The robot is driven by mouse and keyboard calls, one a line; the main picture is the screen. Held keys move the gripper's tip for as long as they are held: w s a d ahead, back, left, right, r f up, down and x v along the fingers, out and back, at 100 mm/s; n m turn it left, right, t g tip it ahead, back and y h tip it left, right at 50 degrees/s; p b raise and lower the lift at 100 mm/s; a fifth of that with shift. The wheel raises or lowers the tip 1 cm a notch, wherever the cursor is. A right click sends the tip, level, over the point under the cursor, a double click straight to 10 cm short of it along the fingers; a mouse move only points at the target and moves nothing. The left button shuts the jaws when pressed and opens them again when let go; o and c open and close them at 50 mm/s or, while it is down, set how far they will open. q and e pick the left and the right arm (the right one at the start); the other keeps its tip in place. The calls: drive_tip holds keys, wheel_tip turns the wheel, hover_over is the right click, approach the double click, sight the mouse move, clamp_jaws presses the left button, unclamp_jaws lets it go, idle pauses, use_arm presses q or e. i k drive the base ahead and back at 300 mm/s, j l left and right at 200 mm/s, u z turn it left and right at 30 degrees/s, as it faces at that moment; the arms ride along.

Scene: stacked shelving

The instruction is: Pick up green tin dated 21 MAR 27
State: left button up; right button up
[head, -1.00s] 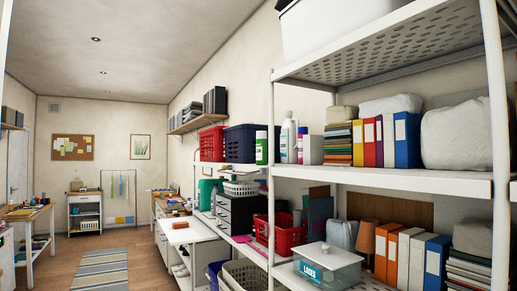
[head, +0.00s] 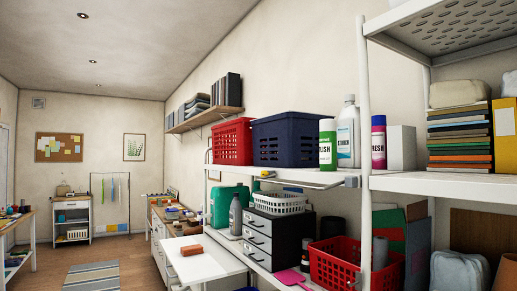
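No tin with a readable date shows in the head view. A green-and-white can (head: 327,144) stands on the upper shelf, right of the navy basket; its print is partly readable but I see no date. A white bottle (head: 348,132) and a purple-and-pink can (head: 378,142) stand beside it. A green container (head: 227,205) stands on the lower level, partly behind a grey bottle (head: 235,214). Neither of my grippers is in view.
A red basket (head: 232,141) and a navy basket (head: 287,139) stand on the shelving. A red crate (head: 335,268) is below. The shelf post (head: 365,120) stands at right. A striped rug (head: 93,277) lies on the floor at left.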

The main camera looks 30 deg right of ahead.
sight(327, 127)
drive_tip(key=i+z, duration=0.15)
drive_tip(key=i, duration=0.5)
drive_tip(key=i+j+z, duration=0.15)
drive_tip(key=i, duration=0.5)
drive_tip(key=i+z, duration=0.2)
drive_tip(key=z, duration=0.25)
drive_tip(key=i+j+z, duration=0.15)
drive_tip(key=z, duration=0.3)
drive_tip(key=i+j+z, duration=0.15)
drive_tip(key=z, duration=0.25)
drive_tip(key=i+j+z, duration=0.2)
drive_tip(key=z, duration=0.25)
